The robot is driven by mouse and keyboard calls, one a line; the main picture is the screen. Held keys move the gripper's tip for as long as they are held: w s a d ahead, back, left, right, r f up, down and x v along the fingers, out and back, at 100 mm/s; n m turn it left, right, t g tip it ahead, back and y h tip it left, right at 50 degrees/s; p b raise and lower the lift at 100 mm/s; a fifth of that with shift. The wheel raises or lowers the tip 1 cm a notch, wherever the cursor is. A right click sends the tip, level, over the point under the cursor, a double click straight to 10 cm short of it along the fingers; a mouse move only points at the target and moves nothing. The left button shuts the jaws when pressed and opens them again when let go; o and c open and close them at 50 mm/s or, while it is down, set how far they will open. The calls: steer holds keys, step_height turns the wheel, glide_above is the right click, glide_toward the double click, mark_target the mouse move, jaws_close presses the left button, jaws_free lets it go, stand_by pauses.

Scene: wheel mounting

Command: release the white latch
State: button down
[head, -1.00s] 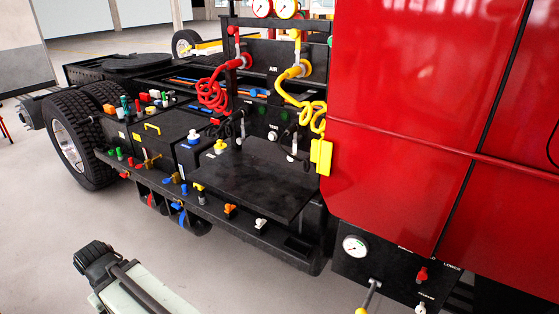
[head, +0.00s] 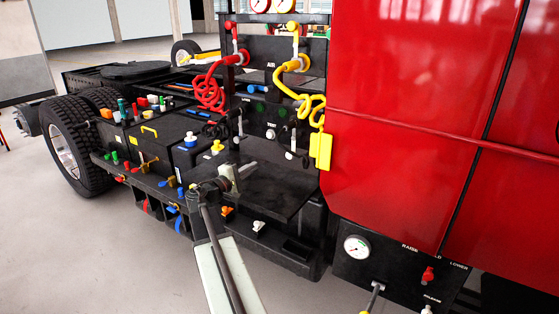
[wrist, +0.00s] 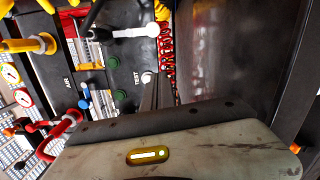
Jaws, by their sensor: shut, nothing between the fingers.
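A small white latch-like piece (head: 260,226) sits on the dark rail below the black deck plate in the head view. A white-tipped lever (head: 290,155) hangs on the black panel, and it also shows in the wrist view (wrist: 140,32). A round white knob (head: 270,133) sits by the TEST label and shows in the wrist view (wrist: 147,77). I cannot tell for certain which of these is the latch. My gripper (head: 254,163) is shut and empty above the deck plate, pointing toward the panel. In the wrist view its fingers (wrist: 158,82) overlap the area beside the knob; contact cannot be told.
An orange latch-like piece (head: 227,211) sits left of the white one. Red (head: 210,92) and yellow (head: 308,104) coiled hoses hang at the panel. The red cab (head: 410,120) blocks the right side. The black deck plate (head: 275,190) lies bare under my gripper.

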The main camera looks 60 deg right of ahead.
steer(key=d, duration=0.7)
steer(key=s+d, duration=0.1)
steer(key=d, duration=0.2)
steer(key=shift+d, duration=0.25)
steer(key=s, duration=0.3)
steer(key=shift+a+r+p, duration=0.15)
steer(key=shift+r+p, duration=0.2)
steer(key=shift+s, duration=0.45)
steer(key=shift+d, duration=0.3)
steer(key=shift+s, duration=0.15)
